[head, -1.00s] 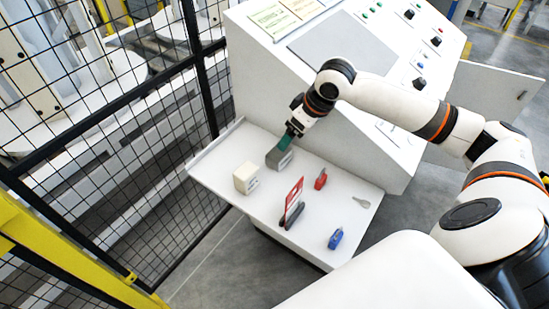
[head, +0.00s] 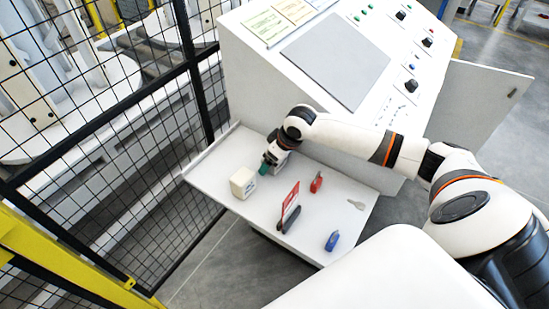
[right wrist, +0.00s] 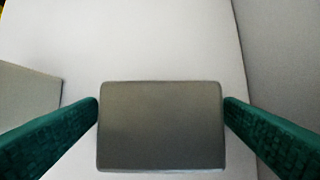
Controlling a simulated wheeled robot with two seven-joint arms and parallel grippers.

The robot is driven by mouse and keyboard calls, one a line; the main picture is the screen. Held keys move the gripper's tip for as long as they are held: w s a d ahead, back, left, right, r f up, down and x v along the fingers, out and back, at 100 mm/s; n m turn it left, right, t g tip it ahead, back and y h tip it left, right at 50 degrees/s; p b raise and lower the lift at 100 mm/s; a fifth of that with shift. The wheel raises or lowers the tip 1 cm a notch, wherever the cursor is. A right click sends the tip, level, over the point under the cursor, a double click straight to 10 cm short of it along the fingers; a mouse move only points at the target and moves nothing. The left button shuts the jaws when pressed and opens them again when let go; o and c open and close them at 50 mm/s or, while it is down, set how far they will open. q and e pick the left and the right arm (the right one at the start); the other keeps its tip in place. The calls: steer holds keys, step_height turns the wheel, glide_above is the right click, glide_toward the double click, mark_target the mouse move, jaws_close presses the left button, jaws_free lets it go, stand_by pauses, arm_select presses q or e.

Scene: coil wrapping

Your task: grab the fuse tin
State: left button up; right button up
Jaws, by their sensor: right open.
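The fuse tin seems to be the grey box (right wrist: 160,126), which shows in the right wrist view with its flat top between my green fingers. In the head view it is largely hidden by my right gripper (head: 265,168). My right gripper (right wrist: 160,112) is open, with one finger on each side of the grey box and small gaps left at its sides. I cannot tell how far the fingertips reach down beside it. My left gripper is out of view.
A cream box (head: 243,182) stands left of my right gripper on the white shelf (head: 330,188). A red card (head: 290,199), a dark tool (head: 290,219), a red item (head: 316,182), a blue item (head: 332,241) and a key-like piece (head: 356,205) lie nearer. The console panel (head: 336,60) rises behind.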

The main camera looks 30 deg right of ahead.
steer(key=shift+w+f, duration=0.1)
steer(key=shift+f, duration=0.05)
steer(key=shift+c, duration=0.2)
steer(key=c, duration=1.1)
